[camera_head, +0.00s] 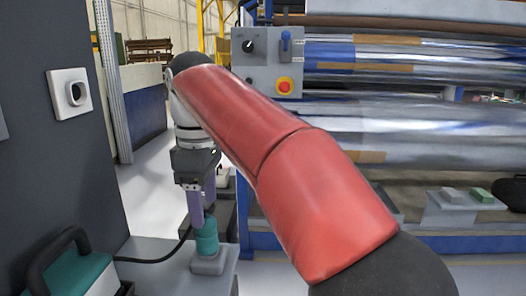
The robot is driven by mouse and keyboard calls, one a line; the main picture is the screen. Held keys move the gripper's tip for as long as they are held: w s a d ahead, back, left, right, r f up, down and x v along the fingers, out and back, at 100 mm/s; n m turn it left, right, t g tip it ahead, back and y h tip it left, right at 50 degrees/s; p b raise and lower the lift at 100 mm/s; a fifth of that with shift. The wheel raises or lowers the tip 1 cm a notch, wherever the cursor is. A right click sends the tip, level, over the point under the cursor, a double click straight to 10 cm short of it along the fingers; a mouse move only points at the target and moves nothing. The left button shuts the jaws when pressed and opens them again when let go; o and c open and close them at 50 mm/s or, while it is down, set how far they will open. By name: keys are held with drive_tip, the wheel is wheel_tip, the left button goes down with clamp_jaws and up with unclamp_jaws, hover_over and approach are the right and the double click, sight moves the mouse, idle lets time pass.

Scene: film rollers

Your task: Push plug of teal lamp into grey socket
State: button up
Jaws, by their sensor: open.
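The teal lamp (68,272) with a black carrying handle stands at the lower left, partly cut off by the frame. A black cable (155,259) runs from it toward the teal plug (206,240), which stands upright on a small light-grey block (208,265). My gripper (203,218) points down with its purple fingers open, right above the plug's top; I cannot tell whether they touch it.
The dark panel (45,165) fills the left side. Behind my red arm are large shiny film rollers (400,130) and a control box (268,62) with a red button. A grey stand (462,210) with small blocks is at the right.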

sight(207, 239)
drive_tip(key=shift+a, duration=0.15)
wheel_tip(207, 239, down, 9)
drive_tip(key=b, duration=0.3)
drive_tip(key=shift+b, duration=0.35)
drive_tip(key=shift+r+p, duration=0.15)
drive_tip(key=shift+p, duration=0.45)
idle(1.1)
drive_tip(key=c, duration=1.3)
drive_tip(key=shift+r+p, duration=1.35)
drive_tip(key=shift+r, duration=1.6)
